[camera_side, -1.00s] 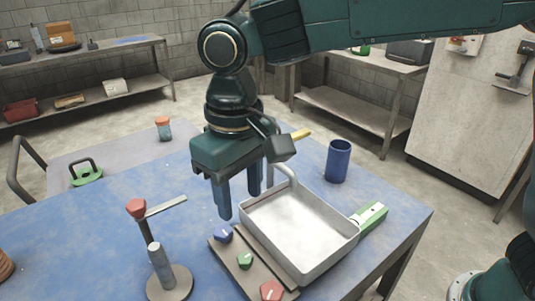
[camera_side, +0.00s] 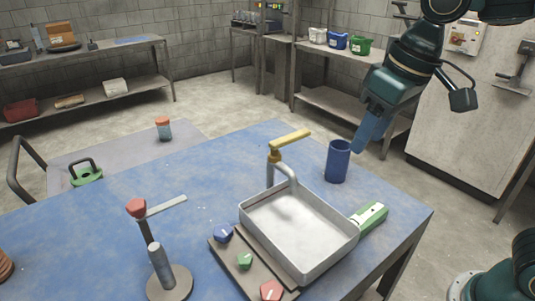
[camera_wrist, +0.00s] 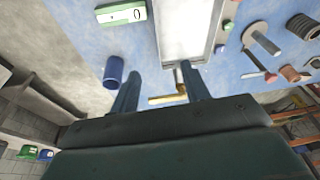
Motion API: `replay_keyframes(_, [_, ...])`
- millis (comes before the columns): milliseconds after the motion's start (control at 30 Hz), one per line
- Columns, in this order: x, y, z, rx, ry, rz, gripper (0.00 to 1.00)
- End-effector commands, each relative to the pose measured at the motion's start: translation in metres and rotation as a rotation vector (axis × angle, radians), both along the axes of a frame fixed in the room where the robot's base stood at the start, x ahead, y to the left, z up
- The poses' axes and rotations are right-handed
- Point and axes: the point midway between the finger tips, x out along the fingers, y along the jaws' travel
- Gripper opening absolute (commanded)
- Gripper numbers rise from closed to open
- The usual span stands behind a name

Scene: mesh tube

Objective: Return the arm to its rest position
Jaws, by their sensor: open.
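My gripper (camera_side: 366,140) is raised at the right of the side view, above and beyond the table's far right edge, near the blue cup. Its jaws are open and empty. The blue table (camera_side: 130,235) lies below.
On the table stand a blue cup (camera_side: 338,162), a white basin (camera_side: 300,228) with a yellow-handled tap (camera_side: 289,144), a green box (camera_side: 370,218), three coloured knobs (camera_side: 244,260) and a red-topped stand (camera_side: 160,262). A shelf (camera_side: 345,95) with bins stands behind.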

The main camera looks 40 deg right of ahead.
Motion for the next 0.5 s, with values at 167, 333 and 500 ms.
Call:
replay_keyframes(167, [-0.03,-0.035,-0.003,0.001,-0.065,-0.039,0.46])
replay_keyframes(333, [-0.058,-0.062,-0.012,-0.007,-0.124,-0.071,0.46])
replay_keyframes(500, [-0.084,-0.081,-0.024,-0.022,-0.181,-0.099,0.46])
